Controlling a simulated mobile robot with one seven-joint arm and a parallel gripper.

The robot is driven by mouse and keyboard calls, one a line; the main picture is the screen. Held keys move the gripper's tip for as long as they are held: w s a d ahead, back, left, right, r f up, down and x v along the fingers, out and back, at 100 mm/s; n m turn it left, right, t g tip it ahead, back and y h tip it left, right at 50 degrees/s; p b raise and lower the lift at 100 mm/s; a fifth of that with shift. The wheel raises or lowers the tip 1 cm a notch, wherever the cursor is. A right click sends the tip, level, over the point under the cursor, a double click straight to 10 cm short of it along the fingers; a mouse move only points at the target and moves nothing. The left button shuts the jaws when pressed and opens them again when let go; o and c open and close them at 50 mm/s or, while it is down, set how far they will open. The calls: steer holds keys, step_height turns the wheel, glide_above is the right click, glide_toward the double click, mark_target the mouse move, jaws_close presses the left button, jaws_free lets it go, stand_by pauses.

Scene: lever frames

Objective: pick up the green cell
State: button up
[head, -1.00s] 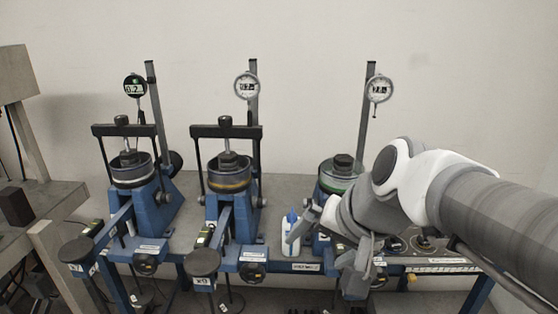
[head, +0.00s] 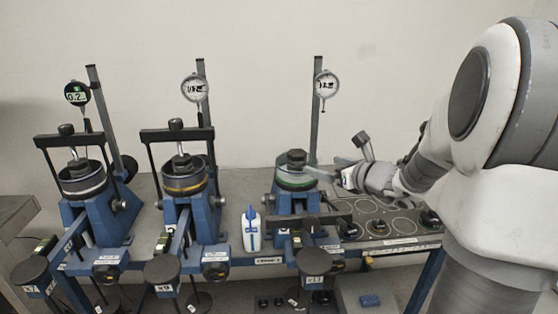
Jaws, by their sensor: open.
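The green cell (head: 296,184) is a grey round cell with a green band and a dark knob on top. It sits on the right-hand blue lever frame (head: 290,215), below a dial gauge, with no crossbar over it. My gripper (head: 350,158) is open and empty, just right of the cell at about its height. One finger reaches left toward the cell's rim; I cannot tell whether it touches.
Two more lever frames at left hold a white-banded cell (head: 83,187) and a yellow-banded cell (head: 185,184) under dark yokes. A white bottle (head: 251,232) stands left of the green cell's frame. The right-hand dial gauge (head: 326,84) hangs from its post above.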

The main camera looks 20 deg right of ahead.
glide_toward(300, 155)
steer(key=shift+m, duration=0.4)
steer(key=x, duration=0.6)
steer(key=shift+w+a+f, duration=0.2)
steer(key=shift+a+f, duration=0.05)
steer(key=shift+f, duration=0.05)
steer(key=shift+d+p+x, duration=0.15)
steer(key=shift+p+x, duration=0.25)
steer(key=shift+x, duration=0.95)
steer(key=shift+d+p+x, duration=0.15)
steer(key=shift+p+x, duration=0.2)
steer(key=shift+x, duration=1.05)
steer(key=shift+r, duration=0.1)
jaws_close()
steer(key=shift+w+r, duration=0.1)
steer(key=shift+r, duration=0.05)
